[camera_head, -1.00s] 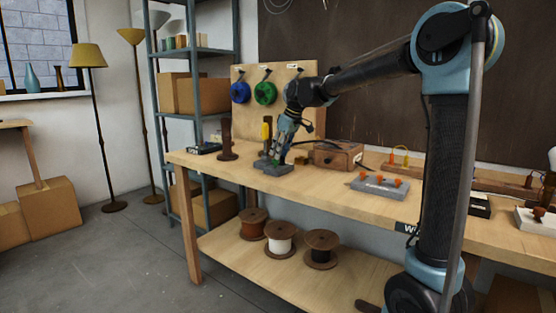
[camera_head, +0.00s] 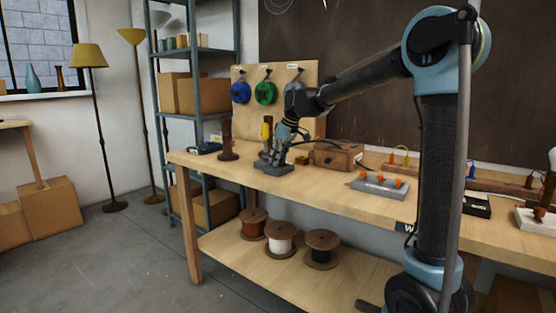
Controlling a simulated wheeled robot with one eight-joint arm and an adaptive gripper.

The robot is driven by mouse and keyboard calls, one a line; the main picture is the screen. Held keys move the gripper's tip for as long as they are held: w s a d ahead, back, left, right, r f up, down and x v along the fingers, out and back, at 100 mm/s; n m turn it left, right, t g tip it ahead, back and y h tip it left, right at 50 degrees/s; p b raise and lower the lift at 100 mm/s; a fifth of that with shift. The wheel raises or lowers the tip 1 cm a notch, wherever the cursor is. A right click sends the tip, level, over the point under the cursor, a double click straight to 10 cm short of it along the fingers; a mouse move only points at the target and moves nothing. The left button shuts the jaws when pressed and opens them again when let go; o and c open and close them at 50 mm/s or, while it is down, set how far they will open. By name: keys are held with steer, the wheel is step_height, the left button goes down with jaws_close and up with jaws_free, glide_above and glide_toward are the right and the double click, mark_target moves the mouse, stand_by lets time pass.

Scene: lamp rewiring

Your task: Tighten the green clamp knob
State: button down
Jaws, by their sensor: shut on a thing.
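A small grey clamp (camera_head: 274,168) stands on the workbench (camera_head: 330,199), left of the wooden box. My gripper (camera_head: 278,155) points down over the clamp. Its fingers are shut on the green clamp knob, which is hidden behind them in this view. The fine contact is too small to make out. A yellow-handled tool (camera_head: 267,129) stands upright just behind the clamp, to the left of my gripper.
A dark brown post (camera_head: 226,139) stands left of the clamp. A wooden box (camera_head: 338,156) with a black cable stands close to its right. A grey block with orange knobs (camera_head: 379,187) lies further right. Blue and green coils (camera_head: 265,93) hang on a pegboard behind.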

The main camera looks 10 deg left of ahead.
steer(key=shift+a+m+t+h, duration=0.1)
steer(key=shift+m+t+h, duration=0.25)
steer(key=shift+m, duration=0.95)
steer(key=shift+m+t+h, duration=0.15)
steer(key=shift+m+t, duration=0.3)
steer(key=shift+m, duration=0.85)
steer(key=c, duration=1.7)
jaws_free()
steer(key=v, duration=1.2)
